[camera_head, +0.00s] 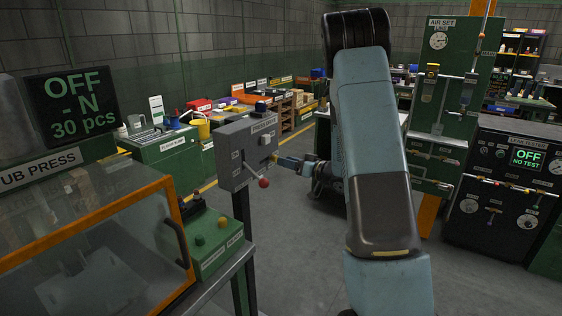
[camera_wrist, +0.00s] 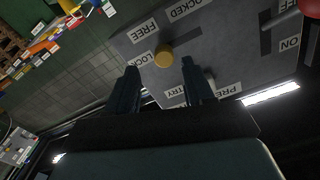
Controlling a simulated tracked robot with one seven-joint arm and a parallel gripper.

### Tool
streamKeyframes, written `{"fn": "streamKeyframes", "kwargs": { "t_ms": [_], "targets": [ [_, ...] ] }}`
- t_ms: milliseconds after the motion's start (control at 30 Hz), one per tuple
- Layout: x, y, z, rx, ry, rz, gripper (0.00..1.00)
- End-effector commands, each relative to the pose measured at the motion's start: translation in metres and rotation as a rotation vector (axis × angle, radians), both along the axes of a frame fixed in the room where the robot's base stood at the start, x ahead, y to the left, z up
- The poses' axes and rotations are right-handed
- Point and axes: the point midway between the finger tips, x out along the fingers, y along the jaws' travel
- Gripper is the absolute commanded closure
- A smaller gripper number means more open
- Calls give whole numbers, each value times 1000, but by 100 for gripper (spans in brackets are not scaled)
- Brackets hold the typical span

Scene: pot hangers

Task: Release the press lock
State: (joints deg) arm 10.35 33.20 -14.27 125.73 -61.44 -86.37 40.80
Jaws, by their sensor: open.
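A grey control box (camera_head: 236,160) stands on a dark post at the centre left. In the wrist view its panel (camera_wrist: 225,45) carries labels reading FREE, LOCKED, LOCK and ON, others partly hidden. A round yellow knob (camera_wrist: 164,56) sits by the FREE, LOCKED and LOCK labels. My gripper (camera_wrist: 158,76) is open and empty, and the knob appears between and just beyond its fingertips. I cannot tell whether they touch it. In the head view my gripper (camera_head: 284,161) is at the box's right side. A lever with a red ball (camera_head: 264,183) juts from the box's front.
The press (camera_head: 100,240) with an orange-framed clear guard stands at the left; its display (camera_head: 72,105) reads OFF, -N, 30 pcs. A green button box (camera_head: 212,240) sits beside it. Test panels (camera_head: 510,190) stand at the right. Grey floor is open between.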

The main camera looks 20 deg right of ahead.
Motion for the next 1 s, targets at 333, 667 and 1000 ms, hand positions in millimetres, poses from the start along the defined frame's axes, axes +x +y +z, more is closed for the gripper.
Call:
{"fn": "streamKeyframes", "kwargs": {
  "t_ms": [333,667,1000],
  "targets": [
    [-51,-45,0,1,1,-4,48],
    [-72,-61,-1,0,1,-2,48],
    [-73,-62,-1,1,1,-1,48]
  ]
}}
